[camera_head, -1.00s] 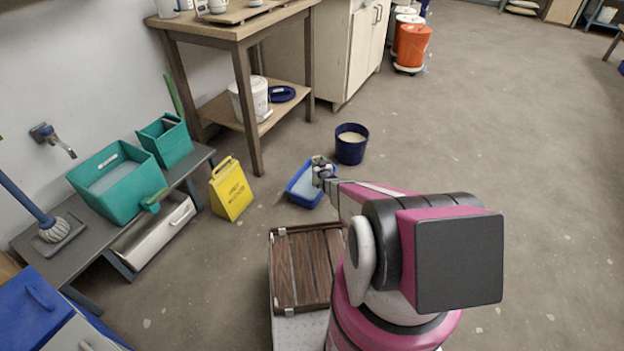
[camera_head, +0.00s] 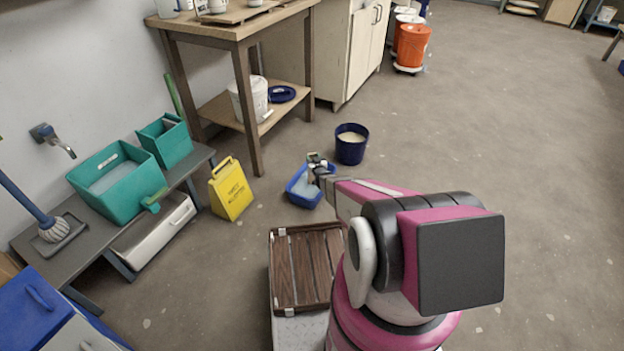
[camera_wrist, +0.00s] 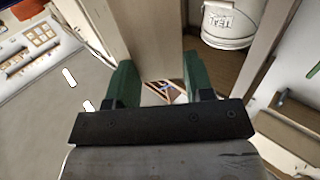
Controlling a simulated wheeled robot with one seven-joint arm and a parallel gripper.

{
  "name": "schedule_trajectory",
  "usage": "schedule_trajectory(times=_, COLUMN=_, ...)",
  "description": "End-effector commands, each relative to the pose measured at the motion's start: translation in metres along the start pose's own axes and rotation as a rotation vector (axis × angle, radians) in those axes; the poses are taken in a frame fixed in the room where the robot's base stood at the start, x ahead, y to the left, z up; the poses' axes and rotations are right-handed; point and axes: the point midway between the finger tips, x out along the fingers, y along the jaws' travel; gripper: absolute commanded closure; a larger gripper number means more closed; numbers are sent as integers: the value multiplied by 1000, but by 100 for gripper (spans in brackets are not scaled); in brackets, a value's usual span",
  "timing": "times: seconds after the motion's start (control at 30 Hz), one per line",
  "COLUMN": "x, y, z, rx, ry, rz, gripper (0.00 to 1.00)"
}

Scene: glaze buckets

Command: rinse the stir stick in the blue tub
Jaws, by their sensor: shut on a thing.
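The blue tub (camera_head: 296,197) sits on the floor left of my arm, holding pale liquid. My gripper (camera_head: 317,165) is over its right far edge in the head view and covers part of it. In the wrist view, my gripper (camera_wrist: 162,88) has its two green fingers on either side of a pale, wood-coloured piece, which I take for the stir stick (camera_wrist: 152,40). The stick's lower end cannot be made out, nor whether it touches the liquid.
A dark blue bucket (camera_head: 351,151) with cream glaze stands just behind the tub. A yellow floor sign (camera_head: 231,190) stands to its left. The wooden table (camera_head: 256,125) is behind, with a white bucket (camera_head: 249,97) on its shelf. Open floor lies to the right.

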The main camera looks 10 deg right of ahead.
Motion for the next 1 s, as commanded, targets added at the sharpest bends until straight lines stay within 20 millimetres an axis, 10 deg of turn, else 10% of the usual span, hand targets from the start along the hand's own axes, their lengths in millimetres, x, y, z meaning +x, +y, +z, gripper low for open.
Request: schedule_trajectory(times=1.0, x=-2, y=0, z=-86, rx=0, ry=1, rz=0, gripper=100)
